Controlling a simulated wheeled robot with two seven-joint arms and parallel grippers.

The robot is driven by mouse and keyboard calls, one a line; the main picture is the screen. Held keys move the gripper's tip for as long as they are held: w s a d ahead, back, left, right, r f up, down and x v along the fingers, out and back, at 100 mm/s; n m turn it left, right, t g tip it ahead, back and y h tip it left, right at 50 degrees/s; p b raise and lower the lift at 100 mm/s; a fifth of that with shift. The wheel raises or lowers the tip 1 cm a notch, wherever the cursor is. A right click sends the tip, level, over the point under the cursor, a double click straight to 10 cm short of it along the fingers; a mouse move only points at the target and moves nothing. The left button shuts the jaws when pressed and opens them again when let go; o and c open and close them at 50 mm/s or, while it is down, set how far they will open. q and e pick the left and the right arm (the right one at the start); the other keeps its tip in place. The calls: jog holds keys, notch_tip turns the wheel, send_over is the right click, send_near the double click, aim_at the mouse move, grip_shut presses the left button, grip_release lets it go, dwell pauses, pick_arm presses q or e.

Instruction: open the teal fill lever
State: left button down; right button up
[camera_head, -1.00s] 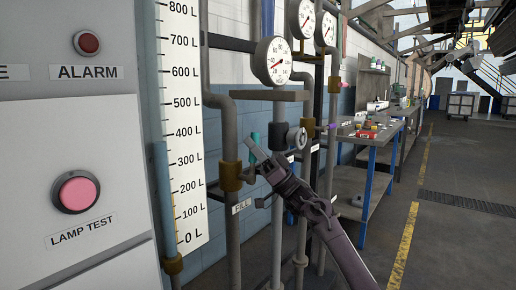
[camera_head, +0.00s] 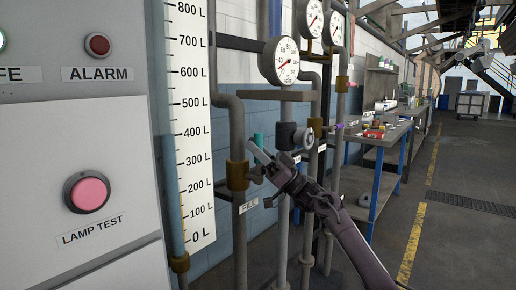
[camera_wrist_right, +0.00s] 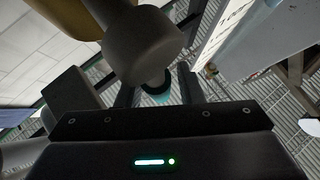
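The teal fill lever (camera_head: 258,140) shows as a short teal piece sticking up beside the brass valve body (camera_head: 237,175) on the pipe with the FILL label (camera_head: 248,206). My right gripper (camera_head: 257,161) reaches in from the lower right and partly hides the area below the teal piece. In the right wrist view, teal (camera_wrist_right: 155,98) shows between and beyond the two parted fingers (camera_wrist_right: 158,92). A round grey part hides some of it. I cannot tell whether the fingers touch the lever. My left gripper is not in view.
A control cabinet with a pink lamp test button (camera_head: 87,192) and a litre scale (camera_head: 190,125) stand to the left. Gauges (camera_head: 280,60) and vertical pipes stand close around the gripper.

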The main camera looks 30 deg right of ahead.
jog(key=shift+o, duration=0.6)
jog(key=shift+r, duration=0.1)
jog(key=shift+d, duration=0.1)
jog(key=v, duration=0.7)
jog(key=shift+d+f, duration=0.2)
jog(key=shift+f, duration=0.15)
jog(key=shift+s, duration=0.1)
